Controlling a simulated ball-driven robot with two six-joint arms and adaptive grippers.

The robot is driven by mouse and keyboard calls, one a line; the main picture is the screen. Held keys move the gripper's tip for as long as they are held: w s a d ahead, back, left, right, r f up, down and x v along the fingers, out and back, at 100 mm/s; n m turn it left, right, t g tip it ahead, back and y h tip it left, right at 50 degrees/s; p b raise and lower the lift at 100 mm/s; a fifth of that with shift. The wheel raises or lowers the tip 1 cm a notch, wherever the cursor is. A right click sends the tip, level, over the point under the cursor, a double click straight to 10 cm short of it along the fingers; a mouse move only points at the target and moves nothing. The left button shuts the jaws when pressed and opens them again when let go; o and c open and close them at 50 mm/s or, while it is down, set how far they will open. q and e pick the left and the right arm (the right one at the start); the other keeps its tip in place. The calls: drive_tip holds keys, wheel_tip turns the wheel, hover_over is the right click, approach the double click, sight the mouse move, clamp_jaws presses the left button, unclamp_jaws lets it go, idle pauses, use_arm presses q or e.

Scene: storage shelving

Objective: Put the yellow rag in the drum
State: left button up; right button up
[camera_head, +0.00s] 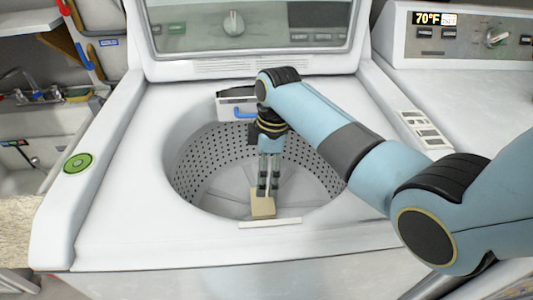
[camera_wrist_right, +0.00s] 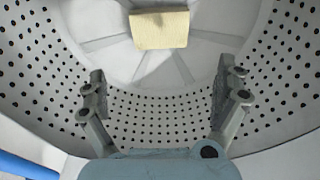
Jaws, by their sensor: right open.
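The yellow rag (camera_head: 263,204) shows as a small pale-yellow block inside the washer drum (camera_head: 205,165), near the front of the opening. It also shows in the right wrist view (camera_wrist_right: 159,30), beyond the fingertips and in front of the drum's ribbed bottom. I cannot tell if it rests on the bottom. My right gripper (camera_head: 268,186) points down into the drum, just above and behind the rag in the head view. In the right wrist view the gripper (camera_wrist_right: 161,84) has its fingers wide apart with nothing between them. My left gripper is not in view.
The washer's white top (camera_head: 110,200) surrounds the drum, with its raised lid (camera_head: 250,30) behind. A dispenser with a blue handle (camera_head: 245,112) sits at the drum's back rim. A second machine (camera_head: 460,90) stands at right.

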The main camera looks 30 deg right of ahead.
drive_tip(key=shift+s+d+r, duration=0.1)
drive_tip(key=shift+r, duration=0.8)
drive_tip(key=shift+s+d+r, duration=0.1)
drive_tip(key=shift+r, duration=0.8)
drive_tip(key=shift+w, duration=0.15)
